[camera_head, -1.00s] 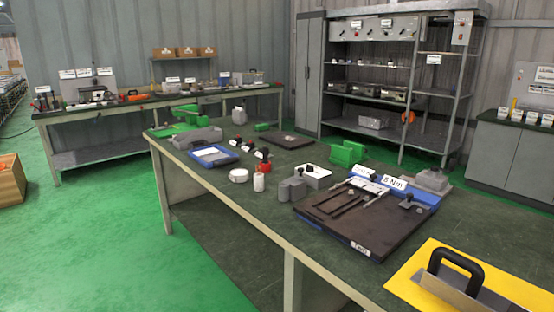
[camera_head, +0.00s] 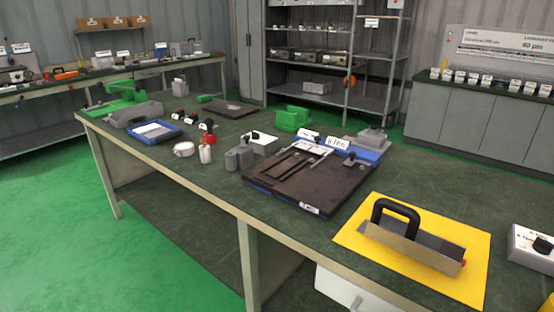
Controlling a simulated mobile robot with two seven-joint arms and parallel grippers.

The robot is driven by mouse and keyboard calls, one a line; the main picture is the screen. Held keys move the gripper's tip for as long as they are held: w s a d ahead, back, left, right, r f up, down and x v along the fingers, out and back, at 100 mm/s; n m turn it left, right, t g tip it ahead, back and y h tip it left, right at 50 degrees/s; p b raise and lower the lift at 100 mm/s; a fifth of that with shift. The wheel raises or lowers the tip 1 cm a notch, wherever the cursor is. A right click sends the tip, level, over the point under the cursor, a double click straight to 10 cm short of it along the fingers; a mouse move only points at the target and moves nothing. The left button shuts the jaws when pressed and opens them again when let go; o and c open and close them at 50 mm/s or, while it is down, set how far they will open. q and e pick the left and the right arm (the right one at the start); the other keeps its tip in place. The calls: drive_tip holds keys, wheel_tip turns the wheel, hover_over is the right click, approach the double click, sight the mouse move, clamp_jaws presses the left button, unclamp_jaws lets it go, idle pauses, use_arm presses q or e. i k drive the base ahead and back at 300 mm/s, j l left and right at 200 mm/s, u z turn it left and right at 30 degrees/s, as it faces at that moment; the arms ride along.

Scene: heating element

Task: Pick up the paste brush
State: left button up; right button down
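I cannot make out a paste brush for certain. On the green-topped workbench (camera_head: 130,141) a white round jar (camera_head: 183,149) stands beside a small white bottle (camera_head: 205,154). A red container with a dark top (camera_head: 208,138) is just behind the bottle. Several small dark-topped items (camera_head: 181,117) stand near a blue tray (camera_head: 155,132). These are too small to tell in detail. Neither of my grippers is in view.
A dark plate on a blue base (camera_head: 305,180) lies mid-bench, with grey blocks (camera_head: 240,157) and a green block (camera_head: 292,118) near it. A black-handled metal tool (camera_head: 410,240) sits on a yellow mat (camera_head: 465,285). Green floor (camera_head: 60,230) is free at left.

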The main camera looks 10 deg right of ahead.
sight(209, 120)
drive_tip(key=i+j+z, duration=0.1)
drive_tip(key=i+j, duration=0.35)
drive_tip(key=j, duration=0.2)
drive_tip(key=i+j+z, duration=0.25)
drive_tip(key=i+j, duration=0.15)
drive_tip(key=j, duration=0.25)
drive_tip(key=i+j+z, duration=0.1)
drive_tip(key=j, duration=0.3)
drive_tip(key=i, duration=0.1)
